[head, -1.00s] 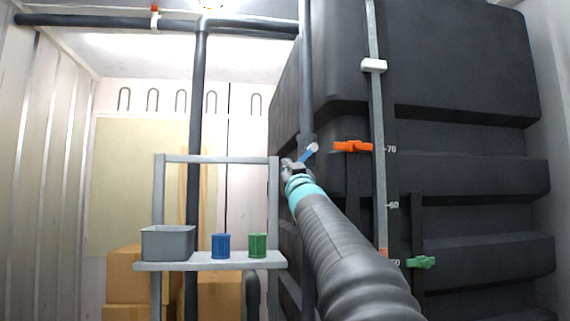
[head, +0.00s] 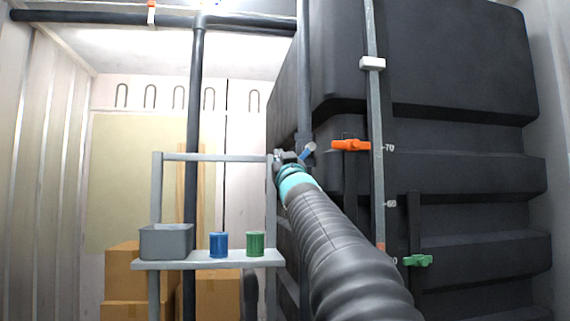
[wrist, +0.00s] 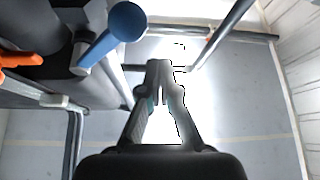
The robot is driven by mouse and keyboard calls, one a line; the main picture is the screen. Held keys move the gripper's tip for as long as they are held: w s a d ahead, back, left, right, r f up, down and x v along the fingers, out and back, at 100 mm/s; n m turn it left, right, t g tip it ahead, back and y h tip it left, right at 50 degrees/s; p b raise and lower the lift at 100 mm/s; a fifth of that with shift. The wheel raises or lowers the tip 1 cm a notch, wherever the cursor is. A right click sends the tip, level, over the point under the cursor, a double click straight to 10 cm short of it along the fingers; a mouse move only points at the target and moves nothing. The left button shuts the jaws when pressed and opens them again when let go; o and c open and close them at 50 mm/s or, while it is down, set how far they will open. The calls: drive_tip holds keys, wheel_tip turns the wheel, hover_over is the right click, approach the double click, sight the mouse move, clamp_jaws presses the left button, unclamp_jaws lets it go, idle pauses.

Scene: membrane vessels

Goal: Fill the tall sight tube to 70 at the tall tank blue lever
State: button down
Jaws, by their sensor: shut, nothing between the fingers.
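The blue lever (head: 308,151) sits on a dark vertical pipe at the tall dark tank's (head: 430,60) left front edge, tilted up to the right. In the wrist view the blue lever (wrist: 104,35) with its round end is at upper left. My gripper (head: 279,156) is just left of the lever, apart from it. The wrist view shows my gripper's fingers (wrist: 160,66) together and empty. The tall sight tube (head: 377,175) runs up the tank front, with marks at 70 and 60. A red band (head: 381,246) shows in it well below 60, near the bottom label.
An orange lever (head: 350,145) is right of the blue one, and a green lever (head: 417,261) is lower right. A white slider (head: 372,64) is on the tube above 70. A shelf (head: 208,262) at left holds a grey bin (head: 167,241), a blue can (head: 219,245) and a green can (head: 255,244).

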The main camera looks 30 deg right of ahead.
drive_tip(key=s+f+b, duration=0.1)
drive_tip(key=s+f, duration=0.2)
drive_tip(key=s, duration=0.6)
drive_tip(key=shift+f+b, duration=0.15)
drive_tip(key=shift+b, duration=0.15)
idle(6.8)
